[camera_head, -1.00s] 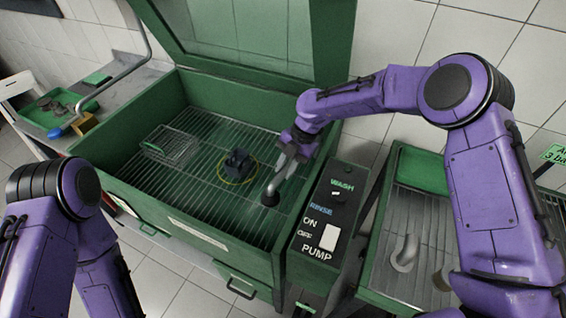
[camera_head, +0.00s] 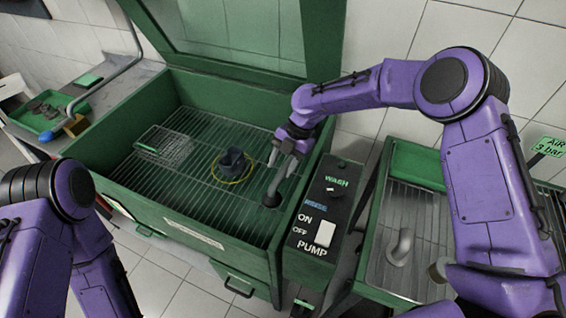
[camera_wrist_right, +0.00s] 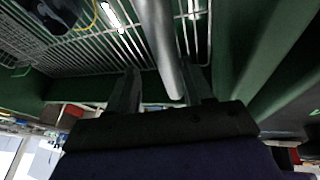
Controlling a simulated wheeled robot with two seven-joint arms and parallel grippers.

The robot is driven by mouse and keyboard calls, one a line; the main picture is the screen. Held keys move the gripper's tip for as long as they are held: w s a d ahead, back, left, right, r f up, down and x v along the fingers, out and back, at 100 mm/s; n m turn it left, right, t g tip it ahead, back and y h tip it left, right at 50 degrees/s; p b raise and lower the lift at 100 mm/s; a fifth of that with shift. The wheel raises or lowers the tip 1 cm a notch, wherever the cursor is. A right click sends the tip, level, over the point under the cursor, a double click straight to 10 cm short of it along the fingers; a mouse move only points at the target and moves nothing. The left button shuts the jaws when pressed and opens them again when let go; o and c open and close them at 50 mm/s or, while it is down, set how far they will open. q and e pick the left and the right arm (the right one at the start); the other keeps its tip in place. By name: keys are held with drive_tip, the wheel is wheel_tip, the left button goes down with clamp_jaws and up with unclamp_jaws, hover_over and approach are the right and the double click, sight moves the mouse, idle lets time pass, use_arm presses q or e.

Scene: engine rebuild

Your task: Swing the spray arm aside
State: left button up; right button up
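The spray arm (camera_head: 281,178), a grey pipe with a dark nozzle at its lower end, hangs over the right side of the grate in the green wash tank (camera_head: 210,233). My right gripper (camera_head: 287,147) is at the pipe's upper part, above the tank's right wall. In the right wrist view the pipe (camera_wrist_right: 157,40) runs between the two fingers (camera_wrist_right: 160,92). A gap shows between the pipe and the left finger; whether the right finger touches it I cannot tell. My left gripper is out of view below the left arm.
A dark part (camera_head: 233,160) with a yellow ring and a wire basket (camera_head: 166,146) lie on the grate. The raised lid (camera_head: 230,35) stands behind. The pump control box (camera_head: 322,215) is at the tank's right, then a green tray (camera_head: 415,168).

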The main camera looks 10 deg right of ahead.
drive_tip(key=b+v, duration=0.2)
drive_tip(key=v, duration=0.8)
drive_tip(key=shift+r, duration=0.2)
drive_tip(key=shift+f, duration=0.1)
idle(0.4)
